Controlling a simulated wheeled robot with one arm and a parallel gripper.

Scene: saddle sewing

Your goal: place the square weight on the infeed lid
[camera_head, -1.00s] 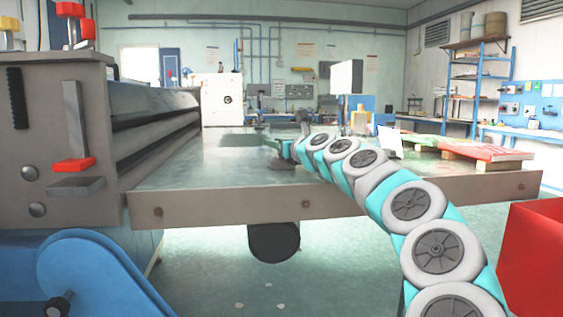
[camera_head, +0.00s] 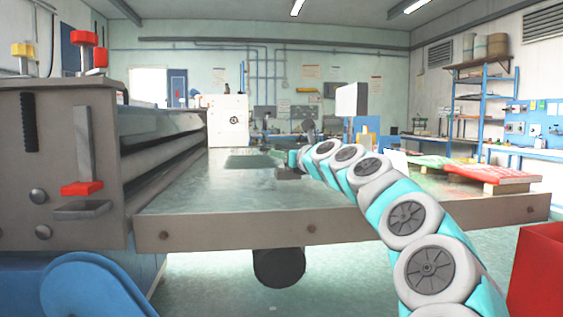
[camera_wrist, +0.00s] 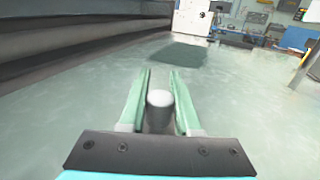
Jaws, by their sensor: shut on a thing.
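My gripper (camera_wrist: 160,100) has two pale green fingers, shut on a grey upright knob (camera_wrist: 160,97) between them. I take the knob to be the handle of the square weight; its base is hidden in the wrist view. In the head view my gripper (camera_head: 287,157) is small, over the grey-green table top, with a small dark block (camera_head: 290,174) just below it. I cannot tell whether this block touches the table. A dark flat square (camera_head: 250,162) lies flush on the table beyond; it also shows ahead of the fingers in the wrist view (camera_wrist: 178,54). It may be the infeed lid.
The machine's grey rollers and side frame (camera_head: 75,170) bound the table (camera_head: 230,195) on the left. A red board on wooden blocks (camera_head: 493,173) lies at the table's right. A red bin (camera_head: 540,270) stands at the lower right. The table's near part is clear.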

